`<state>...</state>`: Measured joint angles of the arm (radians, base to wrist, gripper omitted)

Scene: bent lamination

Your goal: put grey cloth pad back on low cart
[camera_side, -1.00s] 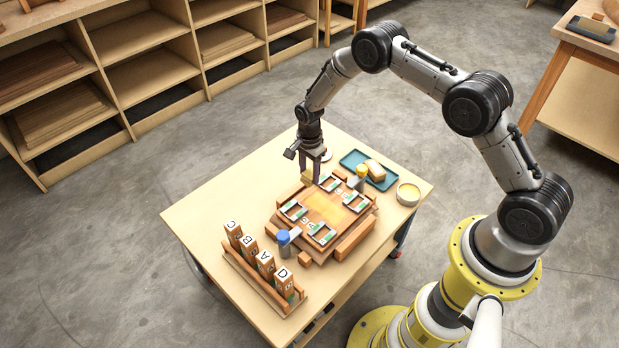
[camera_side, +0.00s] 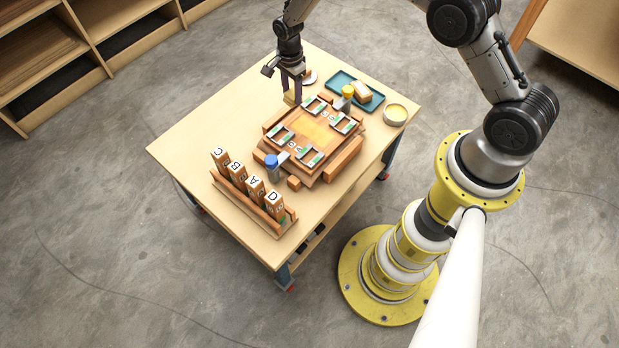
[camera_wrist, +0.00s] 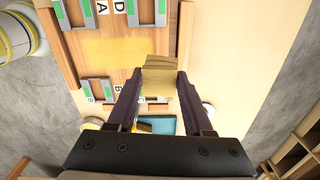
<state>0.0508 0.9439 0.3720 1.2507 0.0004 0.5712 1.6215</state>
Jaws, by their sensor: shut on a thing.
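My gripper (camera_side: 291,92) is over the far left side of the wooden fixture (camera_side: 347,158) on the wheeled table. Its fingers point down and are shut on a small tan block (camera_wrist: 159,92), which also shows at the fingertips in the side view (camera_side: 290,99). In the wrist view the block sits between the two dark fingers. I cannot tell whether the block touches the fixture or the table. I see no clear grey cloth pad in either current view. The wheeled table (camera_side: 192,142) has a lower shelf; I cannot tell whether it is the low cart.
A rack with lettered blocks (camera_side: 246,207) stands at the table's near left edge. A blue-capped bottle (camera_side: 272,172), a yellow-capped bottle (camera_side: 347,92), a teal tray (camera_side: 340,80) and a round bowl (camera_side: 395,114) are near the fixture. The table's left side is bare.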

